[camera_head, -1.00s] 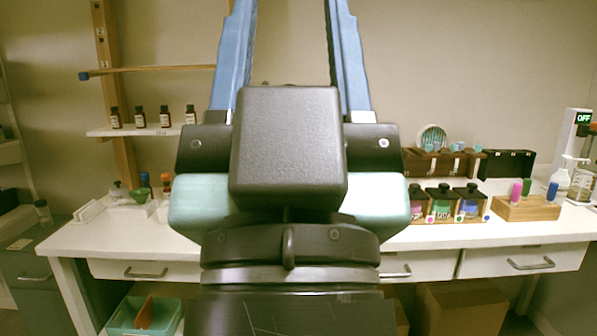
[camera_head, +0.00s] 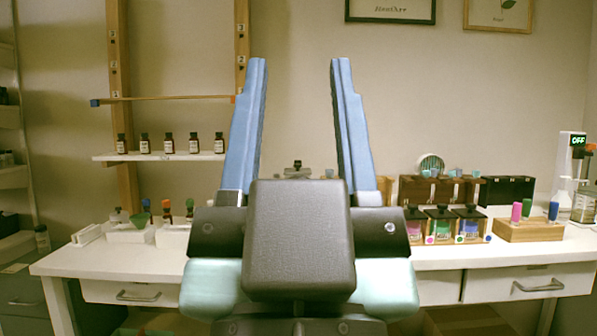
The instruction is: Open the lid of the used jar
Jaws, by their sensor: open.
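My gripper (camera_head: 299,66) is in the middle of the view with its two blue fingers pointing up, wide apart and empty. Only wall shows between the fingertips. I cannot tell for certain which vessel is the used jar. A glass jar (camera_head: 583,206) stands at the far right of the table, beside a white device with a lit "OFF" display. Behind my gripper, between the bases of the fingers, the dark top of another object (camera_head: 297,170) shows; its lower part is hidden. My gripper is apart from both.
On the white table (camera_head: 120,263) stand square bottles with dark caps (camera_head: 440,224) and a wooden block with coloured sticks (camera_head: 530,229). White trays (camera_head: 130,234) with small bottles are at left. A wall shelf (camera_head: 160,156) holds several brown bottles. My arm hides the table's middle.

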